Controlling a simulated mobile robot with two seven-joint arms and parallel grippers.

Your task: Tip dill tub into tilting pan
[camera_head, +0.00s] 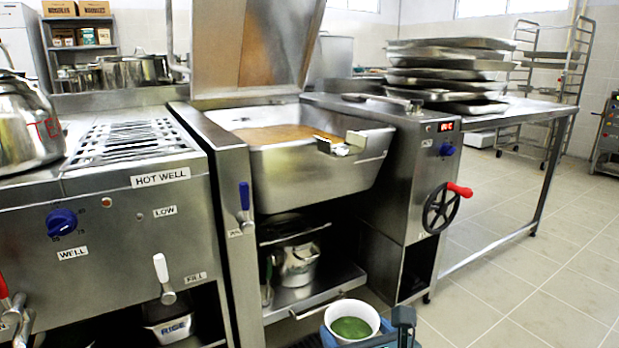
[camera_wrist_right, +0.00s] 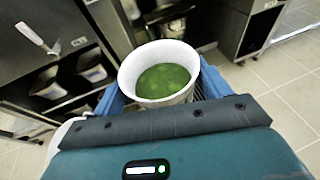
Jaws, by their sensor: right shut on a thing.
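The dill tub (camera_head: 351,321) is a white round tub with green contents at the bottom of the head view. It is upright, and it also shows in the right wrist view (camera_wrist_right: 127,82). My right gripper (camera_head: 364,341) is shut on the tub, with its blue fingers on either side of it. The tilting pan (camera_head: 320,187) is a wide steel pan with brownish contents, in the middle of the head view, farther off than the tub. Its lid (camera_head: 252,45) is raised. The tub is in front of the pan and apart from it. My left gripper is not in view.
A hot well counter (camera_head: 125,182) with knobs stands on the left, with a steel pot (camera_head: 28,120) on it. A black handwheel (camera_head: 440,206) with a red handle juts out right of the pan. Stacked trays (camera_head: 446,72) stand on the table behind. Tiled floor is clear at right.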

